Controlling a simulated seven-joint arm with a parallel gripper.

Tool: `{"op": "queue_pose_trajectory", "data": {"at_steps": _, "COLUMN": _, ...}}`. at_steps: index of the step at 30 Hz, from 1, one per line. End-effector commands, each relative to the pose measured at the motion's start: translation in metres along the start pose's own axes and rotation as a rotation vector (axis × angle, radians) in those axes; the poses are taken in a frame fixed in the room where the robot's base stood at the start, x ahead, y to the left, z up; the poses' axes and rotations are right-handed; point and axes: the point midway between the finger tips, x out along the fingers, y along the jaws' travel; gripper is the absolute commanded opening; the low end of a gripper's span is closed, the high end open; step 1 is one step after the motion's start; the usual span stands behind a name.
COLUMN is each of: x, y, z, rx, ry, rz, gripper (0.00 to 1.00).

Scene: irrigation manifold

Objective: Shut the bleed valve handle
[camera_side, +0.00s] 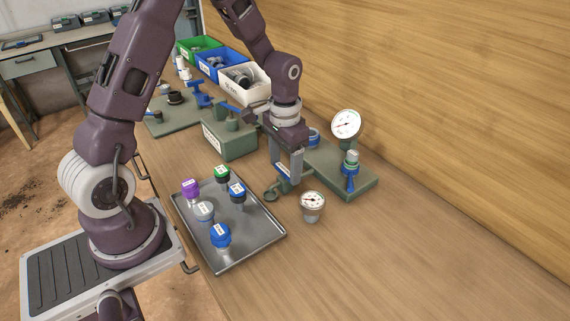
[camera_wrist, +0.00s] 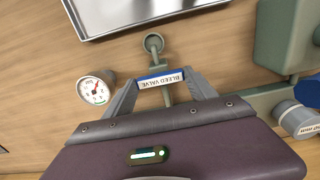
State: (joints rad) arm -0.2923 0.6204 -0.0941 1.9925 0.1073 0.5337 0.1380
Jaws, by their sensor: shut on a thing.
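The bleed valve handle (camera_wrist: 161,79) is a blue bar with a white "BLEED VALVE" label, near the centre of the wrist view. It lies roughly crosswise to the green outlet pipe (camera_wrist: 153,44), whose round open end points away from the manifold. My gripper (camera_wrist: 162,84) is shut on the handle, with a finger at each end of it. In the side view my gripper (camera_side: 287,176) is low at the manifold's front, and its fingers mostly hide the handle. The green manifold base (camera_side: 358,185) extends to the right behind it.
A loose gauge (camera_side: 312,204) stands on the bench close to my gripper. A metal tray (camera_side: 254,240) with several coloured caps lies to the left. A green box (camera_side: 231,139) stands close behind. A mounted gauge (camera_side: 346,124) rises at the right. The front right bench is clear.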

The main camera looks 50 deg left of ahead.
Motion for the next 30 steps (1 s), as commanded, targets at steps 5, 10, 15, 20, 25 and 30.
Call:
{"op": "queue_pose_trajectory", "data": {"at_steps": 5, "x": -0.001, "y": 0.000, "z": -0.001, "rx": 0.002, "ry": 0.003, "rz": -0.001, "gripper": 0.87}}
{"op": "queue_pose_trajectory", "data": {"at_steps": 10, "x": 0.000, "y": 0.000, "z": 0.000, "rx": 0.001, "ry": 0.001, "rz": -0.001, "gripper": 0.87}}
{"op": "queue_pose_trajectory", "data": {"at_steps": 15, "x": -0.006, "y": 0.000, "z": -0.001, "rx": 0.000, "ry": 0.003, "rz": -0.001, "gripper": 0.87}}
{"op": "queue_pose_trajectory", "data": {"at_steps": 20, "x": -0.038, "y": 0.000, "z": -0.001, "rx": 0.000, "ry": 0.006, "rz": -0.002, "gripper": 0.87}}
{"op": "queue_pose_trajectory", "data": {"at_steps": 25, "x": -0.066, "y": 0.000, "z": -0.001, "rx": 0.001, "ry": 0.005, "rz": -0.002, "gripper": 0.87}}
{"op": "queue_pose_trajectory", "data": {"at_steps": 30, "x": -0.072, "y": 0.000, "z": 0.000, "rx": 0.001, "ry": 0.002, "rz": 0.000, "gripper": 0.87}}
